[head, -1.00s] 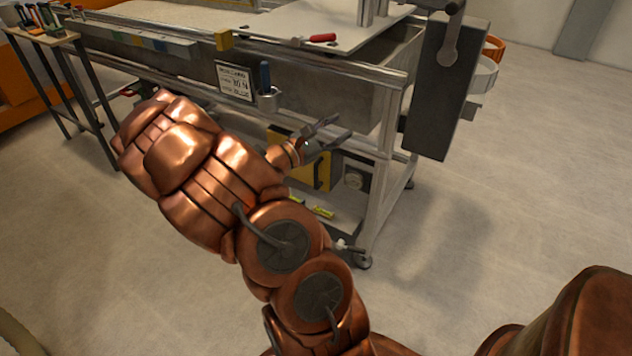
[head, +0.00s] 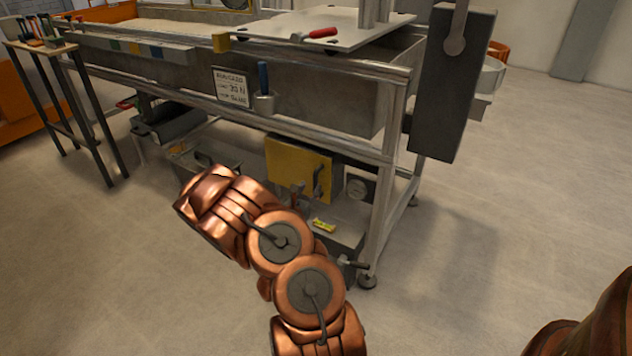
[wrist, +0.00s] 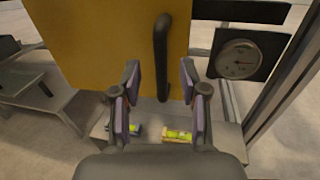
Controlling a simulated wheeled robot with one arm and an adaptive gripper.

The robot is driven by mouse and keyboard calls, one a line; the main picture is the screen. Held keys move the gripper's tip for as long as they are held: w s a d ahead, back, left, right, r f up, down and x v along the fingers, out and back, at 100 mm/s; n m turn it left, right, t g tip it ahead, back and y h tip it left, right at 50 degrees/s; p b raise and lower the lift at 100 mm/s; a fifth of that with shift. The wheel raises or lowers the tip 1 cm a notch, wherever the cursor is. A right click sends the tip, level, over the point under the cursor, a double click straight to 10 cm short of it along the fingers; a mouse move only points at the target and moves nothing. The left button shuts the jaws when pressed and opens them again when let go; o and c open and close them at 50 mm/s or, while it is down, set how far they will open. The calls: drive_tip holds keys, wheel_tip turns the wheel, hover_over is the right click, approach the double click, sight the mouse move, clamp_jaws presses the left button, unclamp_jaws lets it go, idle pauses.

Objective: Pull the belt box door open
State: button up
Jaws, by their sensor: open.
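The belt box door is a yellow panel (head: 290,165) under the sandbed frame, with a dark vertical bar handle (head: 318,182). It looks closed. In the wrist view the yellow door (wrist: 100,45) fills the upper left and middle, and its black handle (wrist: 161,55) hangs near the centre. My gripper (wrist: 160,82) is open, with its fingers spread to the left and right of the handle's lower part as seen from the wrist. I cannot tell how far the fingertips are from the handle. In the head view my arm largely hides the gripper.
A round gauge (wrist: 238,60) sits right of the door. A small yellow-green level (wrist: 177,135) lies on the shelf below. The frame's metal leg (head: 382,215) stands to the right, and a grey box (head: 450,85) hangs above. Open floor lies in front.

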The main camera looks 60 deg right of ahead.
sight(315, 180)
drive_tip(key=shift+b+x, duration=0.75)
drive_tip(key=shift+x, duration=2.35)
drive_tip(key=shift+s, duration=0.1)
drive_tip(key=shift+c, duration=0.2)
clamp_jaws()
